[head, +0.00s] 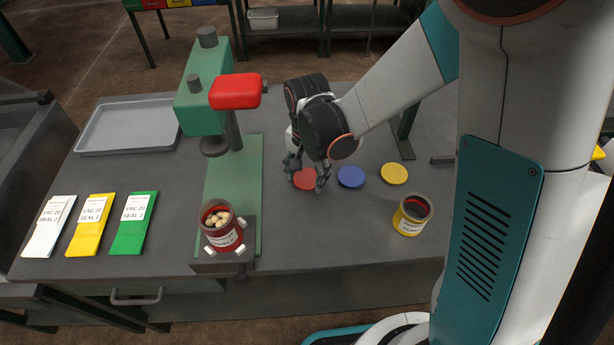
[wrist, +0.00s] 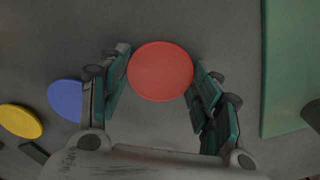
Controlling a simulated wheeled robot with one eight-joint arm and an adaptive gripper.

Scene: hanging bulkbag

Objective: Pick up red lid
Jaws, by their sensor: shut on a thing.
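The red lid (head: 306,180) is a flat round disc at the middle of the grey table, left of the blue lid. In the wrist view the red lid (wrist: 160,71) sits between the two fingers of my gripper (wrist: 163,85). In the head view my gripper (head: 307,174) points down over the lid, with a finger on either side of it. The fingers are shut on the lid's edges. I cannot tell whether the lid is clear of the table. My gripper and wrist hide part of the lid in the head view.
A blue lid (head: 351,177) and a yellow lid (head: 394,173) lie to the right. A yellow can (head: 411,215) stands near the front edge. A green press (head: 207,105) with a red can (head: 222,228) stands left. A grey tray (head: 128,146) and several labelled packets (head: 134,224) lie further left.

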